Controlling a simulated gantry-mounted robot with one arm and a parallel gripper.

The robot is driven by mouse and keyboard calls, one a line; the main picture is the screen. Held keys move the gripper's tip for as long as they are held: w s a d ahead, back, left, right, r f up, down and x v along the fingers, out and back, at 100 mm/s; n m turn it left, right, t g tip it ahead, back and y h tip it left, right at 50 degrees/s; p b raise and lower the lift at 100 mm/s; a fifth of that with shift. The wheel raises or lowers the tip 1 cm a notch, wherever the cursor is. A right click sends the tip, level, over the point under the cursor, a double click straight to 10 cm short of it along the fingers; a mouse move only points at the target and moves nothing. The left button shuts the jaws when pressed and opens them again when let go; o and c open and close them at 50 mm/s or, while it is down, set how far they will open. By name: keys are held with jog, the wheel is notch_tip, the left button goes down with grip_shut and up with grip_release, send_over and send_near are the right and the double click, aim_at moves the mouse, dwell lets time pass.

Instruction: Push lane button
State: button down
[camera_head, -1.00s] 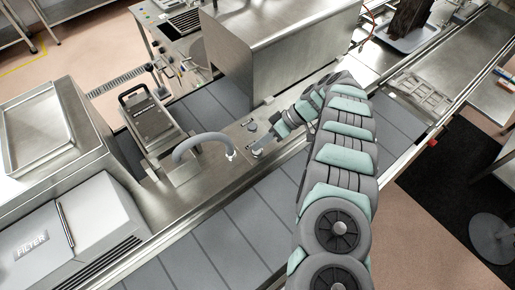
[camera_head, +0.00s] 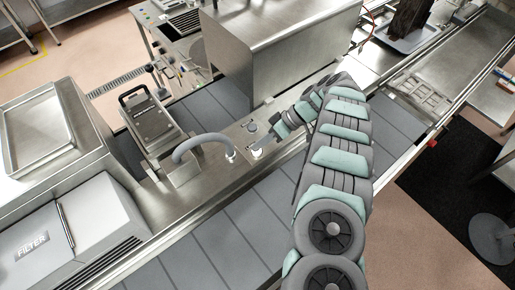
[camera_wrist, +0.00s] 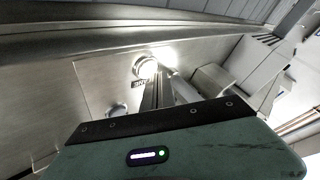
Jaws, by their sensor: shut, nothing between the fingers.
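The metal strip (camera_head: 215,178) between the two belts carries small round buttons. One button (camera_head: 251,127) shows in the head view, up and left of the fingertips. In the wrist view, a round button with a bright metal ring (camera_wrist: 146,66) sits just beyond the fingertips, with a small dark label below it. A second round fitting (camera_wrist: 117,110) lies lower left. My gripper (camera_head: 264,148) is shut and empty, low over the strip; its narrow fingers also show in the wrist view (camera_wrist: 151,86). I cannot tell whether the tips touch the ringed button, which they partly cover.
A curved grey pipe (camera_head: 190,143) rises from the strip left of my gripper. A large steel housing (camera_head: 275,45) stands behind it. Grey belts (camera_head: 235,228) run along both sides. A boxed machine marked FILTER (camera_head: 75,235) stands at the lower left.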

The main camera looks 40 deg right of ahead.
aim_at(260, 150)
jog(key=shift+r+p, duration=1.8)
jog(key=shift+r, duration=1.2)
jog(key=shift+w+f, duration=0.1)
